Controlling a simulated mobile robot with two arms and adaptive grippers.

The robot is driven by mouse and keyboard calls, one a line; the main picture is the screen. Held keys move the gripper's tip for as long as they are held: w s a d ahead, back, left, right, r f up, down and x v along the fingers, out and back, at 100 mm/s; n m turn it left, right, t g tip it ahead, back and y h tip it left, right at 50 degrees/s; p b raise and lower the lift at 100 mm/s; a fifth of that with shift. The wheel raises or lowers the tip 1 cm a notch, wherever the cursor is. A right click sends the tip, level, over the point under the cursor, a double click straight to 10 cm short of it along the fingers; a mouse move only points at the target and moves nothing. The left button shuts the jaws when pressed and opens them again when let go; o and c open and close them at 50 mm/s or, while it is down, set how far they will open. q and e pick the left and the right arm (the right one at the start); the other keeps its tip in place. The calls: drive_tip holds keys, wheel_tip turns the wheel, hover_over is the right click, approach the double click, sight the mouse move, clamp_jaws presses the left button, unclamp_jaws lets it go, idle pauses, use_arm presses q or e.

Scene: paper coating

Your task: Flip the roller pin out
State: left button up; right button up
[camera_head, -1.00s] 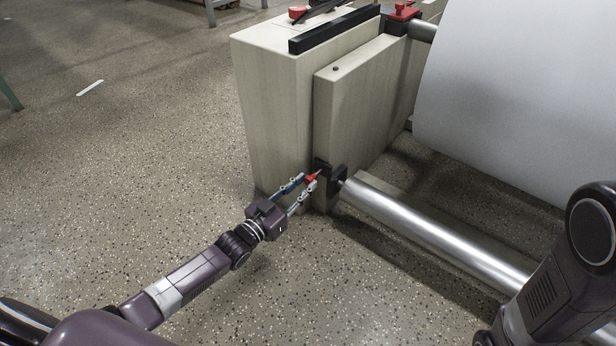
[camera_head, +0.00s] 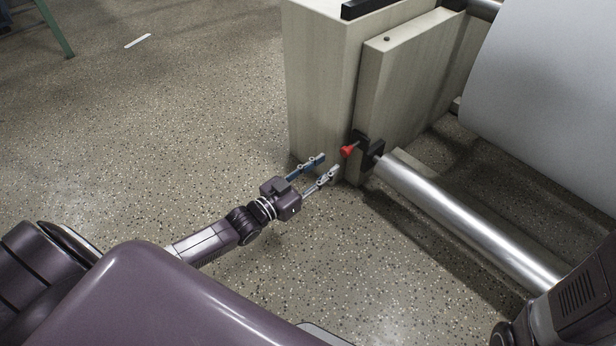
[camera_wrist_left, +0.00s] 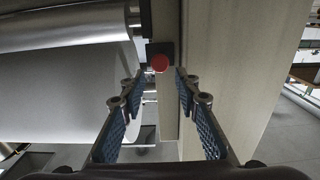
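The roller pin (camera_head: 348,150) has a red knob and sticks out of a black bracket (camera_head: 369,147) on the side of the beige machine frame. It also shows in the left wrist view as a red disc (camera_wrist_left: 159,62) on a dark square, ahead of and between the fingers. My left gripper (camera_head: 331,164) is open and empty, with its fingertips just short of the red knob and apart from it. The blue-padded fingers also show in the left wrist view (camera_wrist_left: 156,84). My right gripper is not in view; only part of my right arm shows at the lower right.
A silver roller (camera_head: 460,215) runs from the bracket to the lower right. A large white paper roll (camera_head: 550,90) hangs above it. The beige machine frame (camera_head: 325,80) stands behind the bracket.

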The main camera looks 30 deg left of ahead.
use_arm(q)
drive_tip(key=v, duration=0.6)
drive_tip(key=shift+s, duration=0.25)
